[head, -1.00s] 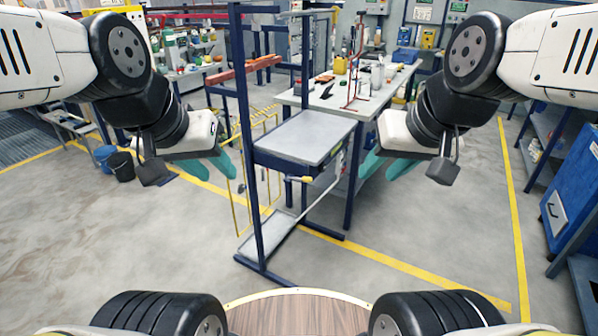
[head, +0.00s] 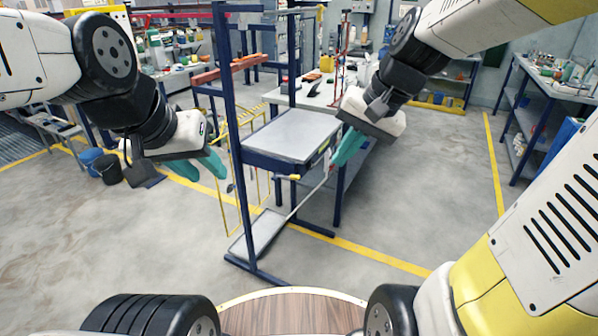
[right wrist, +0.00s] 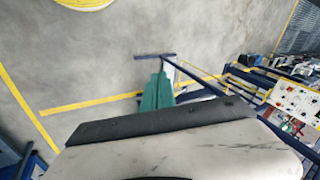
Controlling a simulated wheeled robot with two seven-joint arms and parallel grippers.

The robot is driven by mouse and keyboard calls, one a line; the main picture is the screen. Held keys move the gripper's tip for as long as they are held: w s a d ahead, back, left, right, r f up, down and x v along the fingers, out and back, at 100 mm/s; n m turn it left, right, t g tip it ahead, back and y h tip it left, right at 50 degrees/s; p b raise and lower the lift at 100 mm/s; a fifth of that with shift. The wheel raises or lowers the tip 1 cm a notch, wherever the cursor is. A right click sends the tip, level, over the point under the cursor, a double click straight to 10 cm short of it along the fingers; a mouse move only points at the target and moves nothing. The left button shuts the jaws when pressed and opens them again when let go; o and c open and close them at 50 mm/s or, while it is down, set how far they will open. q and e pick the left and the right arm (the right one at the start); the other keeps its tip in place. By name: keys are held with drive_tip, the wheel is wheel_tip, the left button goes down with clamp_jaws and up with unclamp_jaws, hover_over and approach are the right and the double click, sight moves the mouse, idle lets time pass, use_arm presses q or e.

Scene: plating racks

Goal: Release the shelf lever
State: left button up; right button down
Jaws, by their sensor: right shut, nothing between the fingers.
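The shelf (head: 292,136) is a grey tray in a dark blue frame, in the middle of the head view. A small yellow-tipped handle (head: 294,177), which looks like the lever, sticks out under its front edge. My right gripper (head: 345,149) is at the shelf's right side, above and to the right of the handle, with its teal fingers shut and empty. The fingers also show in the right wrist view (right wrist: 157,92), pointing towards the rack's foot. My left gripper (head: 203,169) hangs left of the rack's front post, with its teal fingers apart and empty.
The rack's front post (head: 236,150) stands between my left gripper and the shelf. A lower grey tray (head: 258,233) sits near the floor. A workbench (head: 325,95) stands behind. Buckets (head: 108,168) stand at the left. The floor at the right is clear.

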drive_tip(key=w+a+f+m+g+y, duration=0.25)
drive_tip(key=w+f+m+y, duration=0.6)
drive_tip(key=w+f, duration=0.95)
drive_tip(key=w+d+f+m+t+y, duration=0.1)
drive_tip(key=w+d+f+m+t, duration=0.1)
drive_tip(key=w+f+m+t, duration=0.2)
drive_tip(key=w+d+f+m+t+y, duration=0.1)
drive_tip(key=w+d+f+m+t, duration=0.2)
drive_tip(key=w+f+m, duration=0.4)
wheel_tip(320, 180, down, 9)
drive_tip(key=m+t, duration=0.1)
drive_tip(key=m, duration=0.2)
drive_tip(key=shift+d+m+t, duration=0.2)
drive_tip(key=shift+m+t, duration=0.15)
approach(287, 177)
drive_tip(key=shift+w+a+f, duration=0.5)
drive_tip(key=shift+a+f, duration=0.05)
drive_tip(key=shift+a, duration=0.15)
drive_tip(key=shift+w+a+f, duration=0.5)
drive_tip(key=shift+a+f, duration=0.1)
drive_tip(key=shift+a, duration=0.1)
